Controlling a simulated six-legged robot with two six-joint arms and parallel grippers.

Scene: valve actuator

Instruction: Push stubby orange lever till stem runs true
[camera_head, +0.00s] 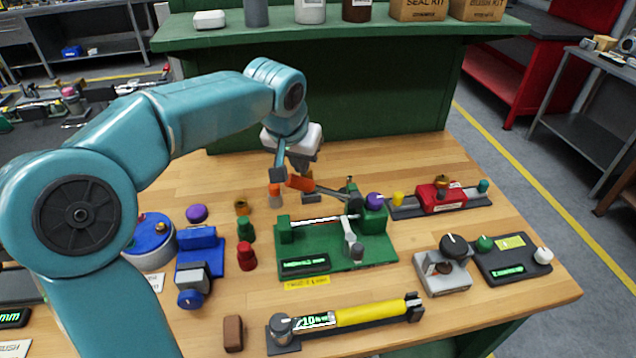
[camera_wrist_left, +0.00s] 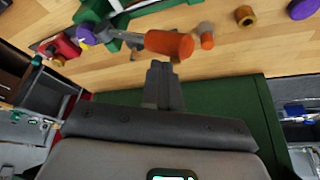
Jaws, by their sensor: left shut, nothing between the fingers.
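The stubby orange lever (camera_head: 299,183) has a fat orange grip on a grey arm that runs right to the green fixture (camera_head: 339,258). A pale stem (camera_head: 325,219) lies across this fixture between green blocks. My left gripper (camera_head: 303,166) is shut and empty, just behind the orange grip. In the left wrist view, the shut fingers (camera_wrist_left: 163,82) point at the orange grip (camera_wrist_left: 170,43), with their tips very close to it. I cannot tell whether they touch. The lever's far side is partly hidden. My right gripper is out of view.
An orange-topped peg (camera_head: 275,193) stands left of the lever. A purple knob (camera_head: 375,200) and a red block on a rail (camera_head: 440,199) are at right. A yellow-barrelled device (camera_head: 370,313) lies in front. A green shelf (camera_head: 330,38) stands behind the bench.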

